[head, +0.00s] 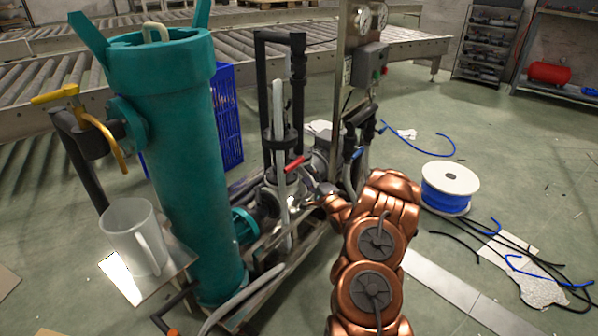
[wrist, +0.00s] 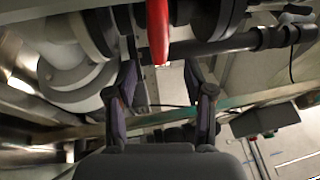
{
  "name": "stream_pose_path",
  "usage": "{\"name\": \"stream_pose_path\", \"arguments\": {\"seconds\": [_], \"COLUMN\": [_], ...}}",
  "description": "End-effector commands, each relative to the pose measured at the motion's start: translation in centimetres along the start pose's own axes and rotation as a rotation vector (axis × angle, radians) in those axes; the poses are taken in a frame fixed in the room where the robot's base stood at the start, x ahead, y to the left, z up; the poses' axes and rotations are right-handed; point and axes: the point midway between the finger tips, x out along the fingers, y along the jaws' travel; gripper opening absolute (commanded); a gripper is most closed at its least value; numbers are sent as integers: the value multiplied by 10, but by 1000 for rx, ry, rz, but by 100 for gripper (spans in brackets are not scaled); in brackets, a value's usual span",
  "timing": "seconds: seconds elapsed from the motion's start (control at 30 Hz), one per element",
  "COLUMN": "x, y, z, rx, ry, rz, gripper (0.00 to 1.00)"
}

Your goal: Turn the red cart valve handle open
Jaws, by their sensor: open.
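The red valve handle (head: 294,164) sits on the cart's pipework, in the middle of the head view, and points up to the right. In the wrist view the red handle (wrist: 157,30) hangs down from the top edge, close to the gap between the fingertips. My gripper (wrist: 162,75) is open, with its two dark fingers apart and nothing between them. In the head view my gripper (head: 318,189) is small, just below and right of the handle, partly hidden by my copper arm. I cannot tell whether a finger touches the handle.
A tall teal cylinder (head: 185,150) and a grey mug (head: 130,238) on a small plate stand left of the handle. Black pipes and a gauge panel (head: 362,50) rise close behind it. A blue cable spool (head: 447,188) and loose cables lie on the floor at right.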

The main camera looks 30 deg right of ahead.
Motion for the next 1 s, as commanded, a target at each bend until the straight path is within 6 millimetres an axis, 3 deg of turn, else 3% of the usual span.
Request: {"name": "stream_pose_path", "arguments": {"seconds": [0.17,0.7,1.0], "x": [-4,58,68], "y": [5,4,1], "z": [-11,-16,-15], "rx": [15,14,15], "ry": [7,14,14], "rz": [-23,-21,-22], "gripper": [53,53,53]}}
